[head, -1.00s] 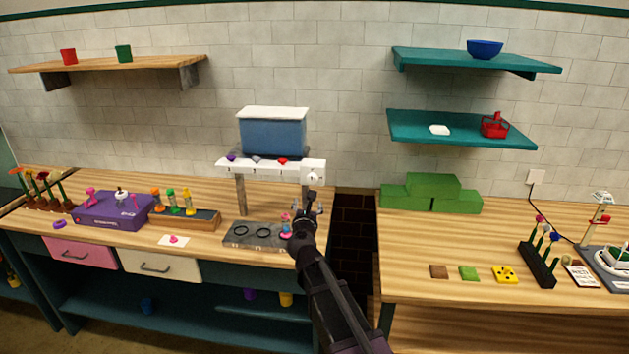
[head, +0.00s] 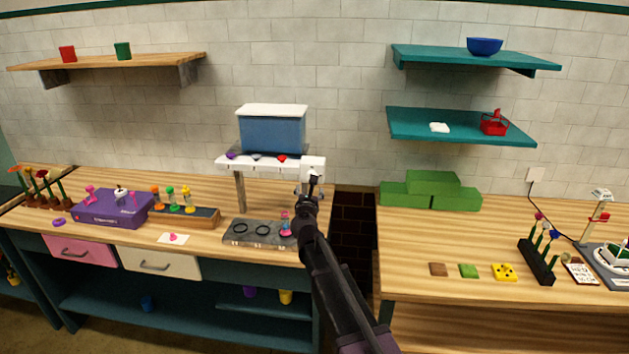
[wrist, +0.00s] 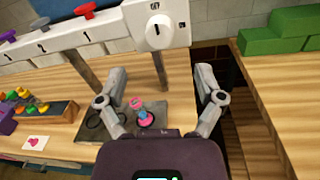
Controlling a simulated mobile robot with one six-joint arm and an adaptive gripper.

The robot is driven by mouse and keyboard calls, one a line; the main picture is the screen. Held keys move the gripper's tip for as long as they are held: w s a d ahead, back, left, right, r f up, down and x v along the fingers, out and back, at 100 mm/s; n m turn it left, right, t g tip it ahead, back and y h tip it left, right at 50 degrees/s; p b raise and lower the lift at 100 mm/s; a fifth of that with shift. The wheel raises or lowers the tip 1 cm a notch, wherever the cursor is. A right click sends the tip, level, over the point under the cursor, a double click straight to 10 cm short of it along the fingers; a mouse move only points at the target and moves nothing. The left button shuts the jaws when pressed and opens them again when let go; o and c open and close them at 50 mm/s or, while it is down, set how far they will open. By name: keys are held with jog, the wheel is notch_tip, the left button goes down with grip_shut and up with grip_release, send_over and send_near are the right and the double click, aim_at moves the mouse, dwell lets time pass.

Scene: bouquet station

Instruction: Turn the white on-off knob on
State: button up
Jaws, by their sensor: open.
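The white on-off knob (wrist: 158,31) is round, with a short dark, nearly upright mark. It sits on the front of a white panel (wrist: 181,14) at the right end of the dispenser shelf. In the head view the panel (head: 313,163) shows, but my gripper (head: 312,186) covers most of the knob. In the wrist view my gripper (wrist: 161,76) is open and empty, its two fingers spread wide. The knob appears above and between the fingertips, apart from them.
A blue tank with a white lid (head: 272,130) stands on the dispenser. Purple, grey and red levers (head: 282,158) line its shelf. Below is a grey tray (head: 252,241) with dark rings and a pink-and-blue item (wrist: 144,118). Green blocks (head: 432,192) stand on the right table.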

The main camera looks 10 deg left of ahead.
jog(key=w, duration=0.7)
jog(key=shift+a, duration=0.1)
